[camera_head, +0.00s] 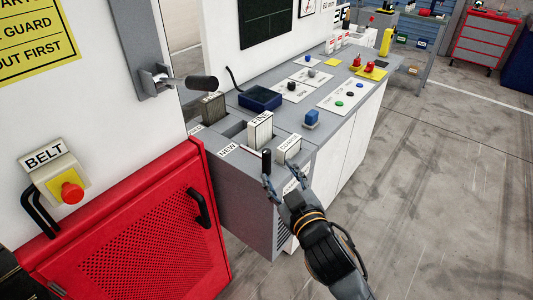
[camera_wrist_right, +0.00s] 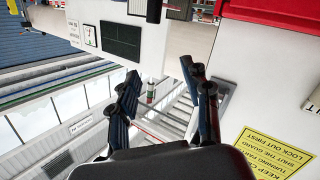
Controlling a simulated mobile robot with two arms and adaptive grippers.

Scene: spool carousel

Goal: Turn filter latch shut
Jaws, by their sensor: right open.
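A short black upright lever (camera_head: 267,160), which looks like the filter latch, stands at the near corner of the grey counter, beside the slot marked NEW. The block marked FINE (camera_head: 259,131) stands in a slot behind it, and the block marked COARSE (camera_head: 288,149) is to its right. My right gripper (camera_head: 283,178) is open and empty at the counter's front edge, close to the lever and just below the COARSE block. I cannot tell whether a finger touches the lever. The right wrist view shows its two fingers (camera_wrist_right: 160,75) spread, with nothing between them. My left gripper is out of view.
A red mesh guard (camera_head: 150,235) and the BELT stop button (camera_head: 72,193) are at lower left. A blue tray (camera_head: 260,98) and button plates lie on the counter (camera_head: 232,181). The floor at right is clear.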

